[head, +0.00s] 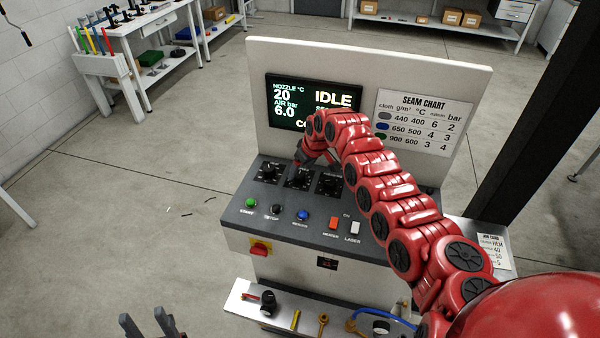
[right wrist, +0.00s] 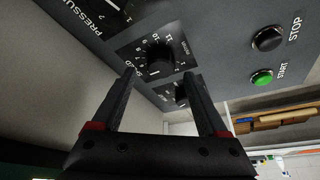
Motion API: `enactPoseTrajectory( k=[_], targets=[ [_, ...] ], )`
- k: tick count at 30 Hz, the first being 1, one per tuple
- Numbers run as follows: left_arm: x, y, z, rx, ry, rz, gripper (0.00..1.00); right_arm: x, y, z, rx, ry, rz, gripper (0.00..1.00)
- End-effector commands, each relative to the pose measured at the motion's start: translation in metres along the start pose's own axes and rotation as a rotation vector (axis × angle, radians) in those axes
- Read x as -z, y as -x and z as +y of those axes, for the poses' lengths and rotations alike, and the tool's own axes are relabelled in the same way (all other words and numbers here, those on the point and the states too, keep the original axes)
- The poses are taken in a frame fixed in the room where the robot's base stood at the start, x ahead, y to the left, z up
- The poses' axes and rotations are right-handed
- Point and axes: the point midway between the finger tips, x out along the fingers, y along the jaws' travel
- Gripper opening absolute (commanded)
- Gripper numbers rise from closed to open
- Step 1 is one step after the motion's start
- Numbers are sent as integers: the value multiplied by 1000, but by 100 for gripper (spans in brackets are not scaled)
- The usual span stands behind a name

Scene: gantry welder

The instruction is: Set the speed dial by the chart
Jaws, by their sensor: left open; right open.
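The control panel (head: 240,206) carries three black dials. The middle dial (head: 298,177), labelled "SPEED" in the right wrist view (right wrist: 159,56), has a numbered scale. The pressure dial (head: 329,184) is right of it and another dial (head: 268,171) left. My right gripper (head: 303,158) is at the middle dial, partly hidden by its arm; in the right wrist view its open fingers (right wrist: 160,78) point toward the speed dial, with no clear contact. The seam chart (head: 424,118) lists cloth, °C, m/min and bar: 440 400 6 2; 650 500 4 3; 900 600 3 4. My left gripper (head: 142,318) is open and empty.
The screen (head: 300,100) reads IDLE, nozzle 20, air 6.0; my arm covers part. Start (head: 251,203), stop (head: 277,210) and blue (head: 303,215) buttons and two switches sit below the dials. A tool shelf (head: 240,296) is in front.

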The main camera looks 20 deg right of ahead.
Motion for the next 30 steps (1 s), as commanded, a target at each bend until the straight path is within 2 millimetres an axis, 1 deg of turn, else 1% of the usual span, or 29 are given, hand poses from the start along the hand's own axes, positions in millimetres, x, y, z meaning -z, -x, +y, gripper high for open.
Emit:
enactPoseTrajectory(
  k=[1, 8, 12, 14, 16, 19, 24, 30],
  targets=[
    [0, 4, 0, 0, 0, 0, 50, -1, 8, 3, -3, -4, 5, 76],
    [-4, 23, 1, 0, 0, 0, 50, -1, 50, 1, -1, -3, 5, 76],
    [-6, 34, 2, 0, 0, 0, 50, 0, 81, 1, -3, -1, 8, 76],
    [-6, 38, 2, 0, 0, 0, 50, -1, 94, 1, -3, -1, 7, 76],
    [-7, 43, 2, 0, 0, 0, 50, 0, 111, 1, -5, -1, 6, 76],
    [-8, 45, 2, 0, 0, 0, 50, -1, 130, 1, -4, -2, 1, 76],
    [-8, 47, 2, 0, 0, 0, 50, -1, 147, 0, -1, -1, 1, 76],
    [-8, 47, 2, 0, 0, 0, 50, -1, 151, 0, 1, -1, -1, 76]
  ],
)
